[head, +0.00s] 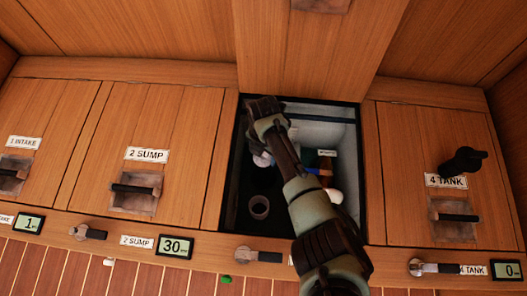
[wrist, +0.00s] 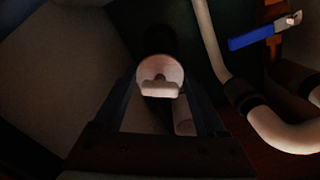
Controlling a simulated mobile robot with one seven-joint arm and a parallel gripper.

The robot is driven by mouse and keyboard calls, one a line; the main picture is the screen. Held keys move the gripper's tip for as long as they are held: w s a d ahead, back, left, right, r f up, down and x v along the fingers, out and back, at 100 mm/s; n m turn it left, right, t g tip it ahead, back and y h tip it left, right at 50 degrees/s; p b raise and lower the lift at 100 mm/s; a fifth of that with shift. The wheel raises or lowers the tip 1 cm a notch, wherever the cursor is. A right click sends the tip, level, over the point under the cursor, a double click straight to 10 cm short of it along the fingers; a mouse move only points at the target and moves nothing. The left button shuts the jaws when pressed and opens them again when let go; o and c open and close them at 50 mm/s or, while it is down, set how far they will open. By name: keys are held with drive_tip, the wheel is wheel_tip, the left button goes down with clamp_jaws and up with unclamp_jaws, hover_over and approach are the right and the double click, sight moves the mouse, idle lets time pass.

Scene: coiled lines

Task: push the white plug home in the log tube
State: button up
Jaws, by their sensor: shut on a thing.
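The white plug (wrist: 160,74) shows in the wrist view as a pale round face with a raised grip bar. My gripper (wrist: 161,90) is shut on it, with a dark finger on each side. A dark round shape lies right behind the plug; I cannot tell whether it is the log tube or how deep the plug sits. In the head view my arm reaches down into the open locker (head: 232,205). A pale piece (head: 261,159) shows beside my gripper there, too small to identify. My wrist hides much of that area.
A pale curved hose (wrist: 285,135) with a dark collar runs on the right in the wrist view, below a blue-handled valve (wrist: 250,39). An open round cup (head: 259,207) stands in the locker. Closed lids, such as 2 SUMP (head: 190,135), flank the opening.

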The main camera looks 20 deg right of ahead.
drive_tip(key=shift+s, duration=0.1)
drive_tip(key=o, duration=1.5)
wheel_tip(320, 180, up, 7)
drive_tip(key=p, duration=0.7)
